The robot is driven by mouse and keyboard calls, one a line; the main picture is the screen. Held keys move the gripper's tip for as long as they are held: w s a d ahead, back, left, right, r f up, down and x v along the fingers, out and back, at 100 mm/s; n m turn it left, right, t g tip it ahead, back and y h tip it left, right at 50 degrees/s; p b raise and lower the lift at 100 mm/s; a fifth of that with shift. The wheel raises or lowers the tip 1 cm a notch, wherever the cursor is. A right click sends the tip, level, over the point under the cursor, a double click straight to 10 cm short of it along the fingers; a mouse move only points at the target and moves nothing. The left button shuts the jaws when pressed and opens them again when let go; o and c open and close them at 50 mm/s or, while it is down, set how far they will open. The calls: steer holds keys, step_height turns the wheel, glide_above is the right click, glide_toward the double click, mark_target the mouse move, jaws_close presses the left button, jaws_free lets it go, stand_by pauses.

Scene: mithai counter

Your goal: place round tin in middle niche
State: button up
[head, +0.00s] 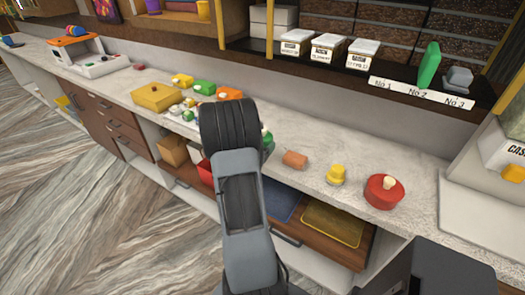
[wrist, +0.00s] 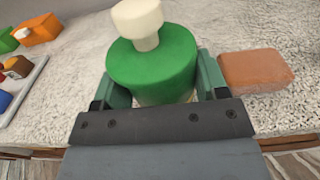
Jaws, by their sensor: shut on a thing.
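A green round tin (wrist: 150,68) with a cream knob (wrist: 138,20) stands upright between the jaws in the wrist view. My gripper (wrist: 163,82) is shut on it, one finger at each side. In the head view my arm hides most of this tin; a green sliver (head: 268,136) shows beside the arm. I cannot tell whether its base touches the counter. A red round tin (head: 378,196) with a cream knob stands apart at the right of the counter. Labels No 1, No 2 and No 3 (head: 421,93) line the shelf edge; a middle niche is not clear.
An orange-brown block (wrist: 258,70) lies just right of the gripper. A yellow knobbed piece (head: 336,175) stands farther right. Several coloured boxes and a yellow box (head: 157,97) crowd the left. White tubs (head: 328,48), a green piece (head: 429,66) and a grey piece (head: 458,79) are on the shelf.

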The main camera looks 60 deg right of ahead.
steer(key=shift+w+d+f, duration=0.1)
steer(key=shift+d+f, duration=0.05)
steer(key=shift+f, duration=0.5)
steer(key=shift+w+d+f, duration=0.1)
steer(key=shift+f, duration=0.5)
steer(key=shift+f+p, duration=0.35)
steer(key=shift+f, duration=0.25)
steer(key=shift+f, duration=0.2)
steer(key=o, duration=1.2)
steer(key=shift+r, duration=0.1)
